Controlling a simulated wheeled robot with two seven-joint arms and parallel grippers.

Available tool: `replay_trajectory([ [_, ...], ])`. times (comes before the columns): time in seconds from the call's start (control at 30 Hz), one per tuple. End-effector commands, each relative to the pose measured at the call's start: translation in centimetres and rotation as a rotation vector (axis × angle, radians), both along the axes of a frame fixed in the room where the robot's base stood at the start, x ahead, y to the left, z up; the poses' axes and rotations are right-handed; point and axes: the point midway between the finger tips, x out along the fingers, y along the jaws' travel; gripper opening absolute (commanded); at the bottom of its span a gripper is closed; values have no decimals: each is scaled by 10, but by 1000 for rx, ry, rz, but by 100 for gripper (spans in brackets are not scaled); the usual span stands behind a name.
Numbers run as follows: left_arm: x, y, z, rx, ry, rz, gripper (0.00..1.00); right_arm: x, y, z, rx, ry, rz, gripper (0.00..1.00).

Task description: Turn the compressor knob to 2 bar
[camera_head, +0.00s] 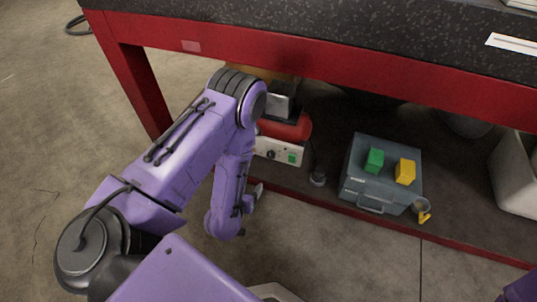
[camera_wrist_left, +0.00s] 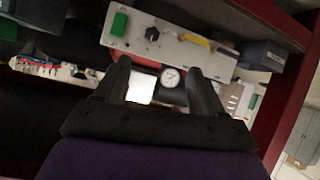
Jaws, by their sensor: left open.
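The compressor is a red tank (camera_head: 291,127) with a pale front panel (camera_head: 266,146) on the shelf under the bench. A black knob (camera_head: 271,154) sits on the panel, left of a green switch (camera_head: 292,158). In the left wrist view the panel (camera_wrist_left: 180,49) lies beyond my fingers, with the knob (camera_wrist_left: 152,34), the green switch (camera_wrist_left: 119,24) and a round white gauge (camera_wrist_left: 170,77). My left gripper (camera_wrist_left: 158,68) is open and empty, apart from the knob. In the head view my left arm hides part of the compressor. The gauge reading and knob setting are too small to read.
A grey case (camera_head: 363,188) with green (camera_head: 374,160) and yellow (camera_head: 405,171) blocks on top stands right of the compressor. The red bench frame (camera_head: 240,56) runs above the shelf. A pale bin (camera_head: 516,178) stands at the far right.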

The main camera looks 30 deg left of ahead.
Motion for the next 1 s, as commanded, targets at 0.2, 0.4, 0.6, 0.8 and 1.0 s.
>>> replay_trajectory([
  [0.2,64,14,-90,61,-331,-39,69,-10,2,-139,31,85,60,0],
  [0.4,89,24,-104,89,-503,-42,69,-17,4,-181,49,132,95,0],
  [0.6,106,31,-100,94,-539,-37,69,-22,4,-186,64,180,130,0],
  [0.8,149,41,-101,93,-538,-35,69,-40,3,-194,108,318,228,0],
  [1.0,184,49,-100,93,-534,-39,69,-57,-2,-197,147,442,316,0],
])
